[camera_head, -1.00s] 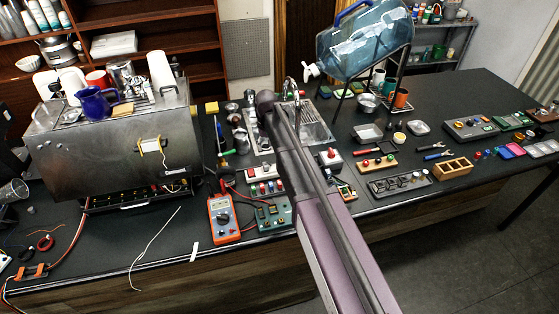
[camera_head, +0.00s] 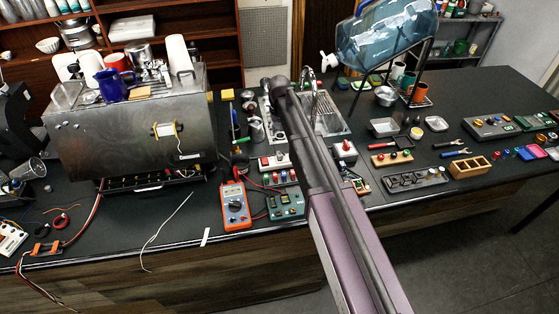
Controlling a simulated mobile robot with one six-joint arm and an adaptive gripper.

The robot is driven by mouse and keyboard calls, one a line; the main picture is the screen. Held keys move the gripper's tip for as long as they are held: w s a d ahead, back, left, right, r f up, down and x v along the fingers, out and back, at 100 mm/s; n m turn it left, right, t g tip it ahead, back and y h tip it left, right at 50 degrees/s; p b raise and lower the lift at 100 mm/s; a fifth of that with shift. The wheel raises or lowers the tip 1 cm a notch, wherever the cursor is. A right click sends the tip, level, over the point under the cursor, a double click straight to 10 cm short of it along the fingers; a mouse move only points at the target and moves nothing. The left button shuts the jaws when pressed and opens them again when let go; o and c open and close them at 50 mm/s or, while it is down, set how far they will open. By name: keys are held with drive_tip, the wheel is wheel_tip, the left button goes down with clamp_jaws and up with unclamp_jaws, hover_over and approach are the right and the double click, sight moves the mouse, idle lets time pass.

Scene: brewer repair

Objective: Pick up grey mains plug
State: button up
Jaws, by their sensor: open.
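I cannot pick out the grey mains plug for certain. A small grey object (camera_head: 48,188) lies on the worktop left of the metal brewer, too small to identify. My arm reaches from the lower right up to the dark joint near the sink. My gripper itself does not show, so its place relative to any plug cannot be seen.
A metal brewer (camera_head: 125,140) stands at the left, with cups on top. A white socket strip (camera_head: 12,240) and loose wires lie at the left edge. An orange multimeter (camera_head: 236,207) lies near the front edge.

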drive_tip(key=b, duration=0.6)
hover_over(280, 153)
drive_tip(key=shift+s+a+f, duration=0.1)
drive_tip(key=shift+f, duration=3.35)
drive_tip(key=shift+f+b, duration=2.6)
drive_tip(key=shift+b, duration=0.1)
clamp_jaws()
